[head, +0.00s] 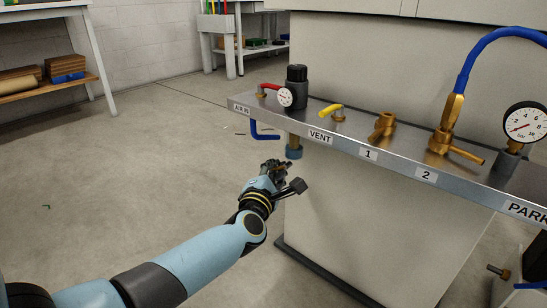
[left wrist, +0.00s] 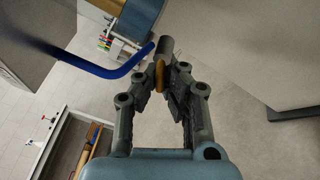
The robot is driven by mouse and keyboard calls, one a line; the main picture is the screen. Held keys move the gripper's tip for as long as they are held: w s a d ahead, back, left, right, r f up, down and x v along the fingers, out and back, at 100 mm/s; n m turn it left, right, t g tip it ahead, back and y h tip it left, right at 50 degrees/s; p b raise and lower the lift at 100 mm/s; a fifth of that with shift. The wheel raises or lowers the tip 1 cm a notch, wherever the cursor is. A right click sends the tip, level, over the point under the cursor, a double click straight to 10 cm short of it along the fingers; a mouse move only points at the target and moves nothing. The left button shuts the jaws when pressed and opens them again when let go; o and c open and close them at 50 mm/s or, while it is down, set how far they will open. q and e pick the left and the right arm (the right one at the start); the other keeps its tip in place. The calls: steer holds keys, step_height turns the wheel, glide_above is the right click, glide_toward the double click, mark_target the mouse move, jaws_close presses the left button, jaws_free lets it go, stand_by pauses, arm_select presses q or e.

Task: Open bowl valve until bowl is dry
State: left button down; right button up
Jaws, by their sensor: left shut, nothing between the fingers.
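The bowl (head: 294,153) hangs under the black-topped air unit (head: 297,88) at the left end of the bench, its lower end blue-grey. My left gripper (head: 276,165) is just below and left of the bowl. Its fingers (left wrist: 168,58) are shut with nothing held. Whether the bowl holds water is not visible. My right gripper is out of view.
The metal shelf (head: 335,146) carries a red lever (head: 270,86), a yellow lever (head: 331,107), brass valves and a large gauge (head: 525,122). A blue pipe (left wrist: 95,62) runs close to the gripper. The grey cabinet (head: 370,210) stands at right.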

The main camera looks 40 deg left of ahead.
arm_select(q)
steer(key=n+p, duration=0.1)
steer(key=n+g+h+p, duration=0.1)
steer(key=n+p, duration=0.1)
steer(key=shift+d+f, duration=0.15)
steer(key=shift+d, duration=0.2)
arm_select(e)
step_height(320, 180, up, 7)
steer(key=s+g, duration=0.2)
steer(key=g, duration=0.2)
arm_select(q)
steer(key=shift+s+d+f+n+g+h+p, duration=0.1)
steer(key=shift+d+f+n+g+h+p, duration=0.2)
steer(key=shift+n+h+p, duration=0.55)
steer(key=shift+s+d+f+n+g+h+p, duration=0.1)
steer(key=shift+d+f+n+g+h+p, duration=0.25)
steer(key=shift+n+p, duration=0.85)
steer(key=shift+d+f+n+g+h+p, duration=0.15)
steer(key=shift+d+n+g+h+p, duration=0.3)
steer(key=shift+n+h+p, duration=0.5)
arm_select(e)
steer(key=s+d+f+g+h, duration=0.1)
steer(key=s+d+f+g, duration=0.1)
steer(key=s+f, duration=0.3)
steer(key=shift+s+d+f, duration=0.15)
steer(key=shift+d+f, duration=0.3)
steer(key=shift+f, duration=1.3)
arm_select(q)
steer(key=c, duration=1.4)
jaws_free()
